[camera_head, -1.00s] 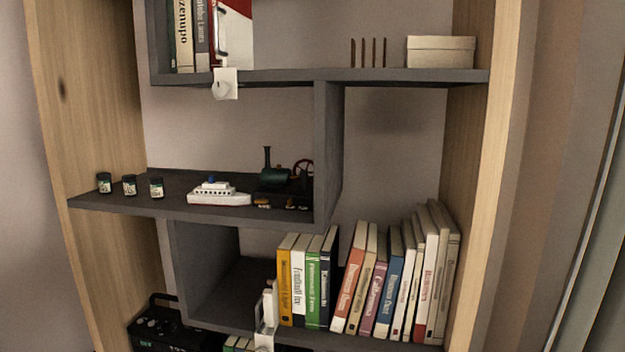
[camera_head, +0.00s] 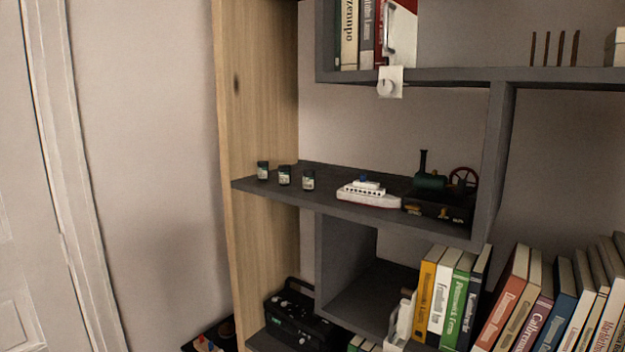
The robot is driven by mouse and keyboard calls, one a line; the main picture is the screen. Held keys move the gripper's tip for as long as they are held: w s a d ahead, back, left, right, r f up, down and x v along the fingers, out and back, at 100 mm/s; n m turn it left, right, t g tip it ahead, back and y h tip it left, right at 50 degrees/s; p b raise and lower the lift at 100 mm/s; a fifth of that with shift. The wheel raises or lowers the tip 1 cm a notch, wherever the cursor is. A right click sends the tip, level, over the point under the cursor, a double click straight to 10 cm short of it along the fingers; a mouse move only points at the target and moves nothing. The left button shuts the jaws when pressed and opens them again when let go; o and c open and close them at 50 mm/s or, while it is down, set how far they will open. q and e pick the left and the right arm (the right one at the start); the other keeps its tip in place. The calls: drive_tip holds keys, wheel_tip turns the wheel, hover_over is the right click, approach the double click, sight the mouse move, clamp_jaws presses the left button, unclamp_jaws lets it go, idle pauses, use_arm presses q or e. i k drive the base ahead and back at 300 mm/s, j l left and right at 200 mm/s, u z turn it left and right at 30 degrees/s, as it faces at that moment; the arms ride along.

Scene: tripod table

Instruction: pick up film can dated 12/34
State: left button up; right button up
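Three small dark film cans with pale labels stand upright in a row on the left end of the grey middle shelf (camera_head: 400,218). They are the left can (camera_head: 263,171), the middle can (camera_head: 285,176) and the right can (camera_head: 308,181). The label print is too small to read, so I cannot tell which is dated 12/34. Neither of my grippers is in view.
A white toy ship (camera_head: 368,195) and a dark green model steam engine (camera_head: 440,188) stand right of the cans. A wooden side panel (camera_head: 258,110) rises behind the cans' left. Books (camera_head: 450,295) and a black radio-like box (camera_head: 298,312) are lower down.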

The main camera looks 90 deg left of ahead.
sight(309, 174)
drive_tip(key=u, duration=1.85)
drive_tip(key=l+u, duration=0.25)
drive_tip(key=u, duration=0.15)
drive_tip(key=k+l+u, duration=0.1)
drive_tip(key=u, duration=0.25)
drive_tip(key=k+l+u, duration=0.1)
drive_tip(key=l+u, duration=0.3)
